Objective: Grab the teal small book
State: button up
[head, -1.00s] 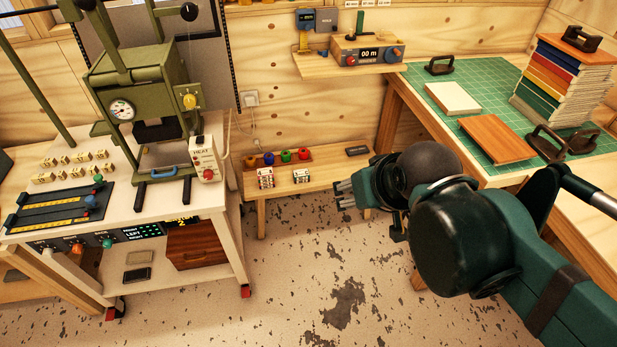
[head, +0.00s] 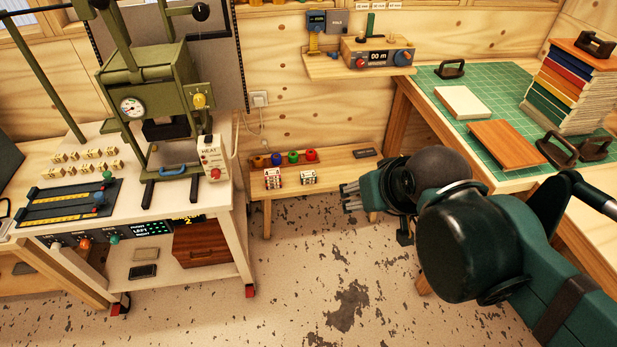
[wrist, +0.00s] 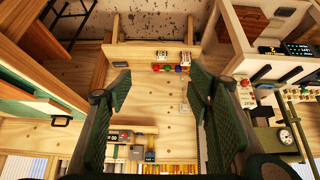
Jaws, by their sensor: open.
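No small teal book can be clearly picked out. A stack of books (head: 568,88) stands on the bench at the right, with blue, red, orange, yellow and green spines; the lowest spines look green to teal. A brown board and a dark clamp lie on top. My gripper (head: 351,197) is well left of the stack, over the floor in front of the low bench. In the wrist view my gripper (wrist: 160,88) has its two fingers wide apart with nothing between them. The stack is not recognisable in the wrist view.
The green cutting mat (head: 440,85) holds a pale block (head: 463,102), a brown board (head: 507,145) and dark clamps (head: 557,150). A low bench (head: 340,170) carries coloured pots. A green press (head: 150,90) stands on the left table. The floor between is clear.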

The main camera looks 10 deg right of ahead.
jog(key=w+r+n+g, duration=0.1)
jog(key=w+r+n, duration=0.15)
jog(key=w, duration=0.85)
jog(key=w+r+n+g, duration=0.1)
jog(key=w+r+n, duration=0.15)
jog(key=w, duration=0.85)
jog(key=w+f+n+g, duration=0.15)
jog(key=w+f, duration=0.35)
jog(key=w, duration=0.5)
jog(key=w+f+n, duration=0.3)
jog(key=w+f, duration=0.1)
jog(key=w, duration=0.6)
jog(key=w+f+n+g+p, duration=0.15)
jog(key=w+f+n, duration=0.25)
jog(key=w+f, duration=1.25)
jog(key=shift+w+a+f+n+g, duration=0.1)
jog(key=shift+w+f+n+g, duration=0.5)
jog(key=shift+f, duration=4.15)
jog(key=shift+w+a+f+n+g, duration=0.15)
jog(key=shift+w+f+n, duration=0.85)
jog(key=shift+f, duration=3.8)
jog(key=shift+w+a+f+n+g, duration=0.1)
jog(key=shift+w+f+n+g, duration=0.5)
jog(key=shift+f, duration=4.15)
